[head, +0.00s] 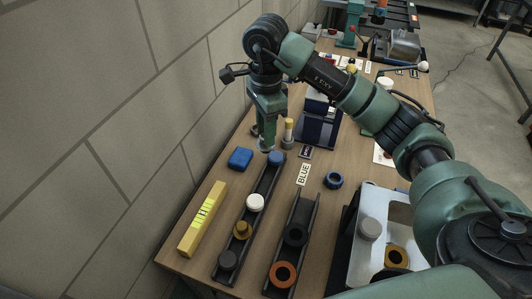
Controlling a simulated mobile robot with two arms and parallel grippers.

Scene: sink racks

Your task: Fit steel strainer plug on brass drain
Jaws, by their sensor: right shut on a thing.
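My right gripper (266,146) points down at the far end of the left dark rack (265,179). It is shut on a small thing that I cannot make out. A blue plug (275,158) is right beside its fingertips at that rack end. Nearer in this rack are a white plug (255,202), a brass-coloured plug (242,230) and a dark grey plug (228,260). In the pale tray at right are a grey round plug (370,228) and a brass-coloured ring (396,256), which looks like the brass drain. My left gripper is not in view.
The right dark rack (312,212) holds a black ring (295,234) and an orange ring (284,274). A dark blue box (318,129) stands behind the racks. A block wall borders the left.

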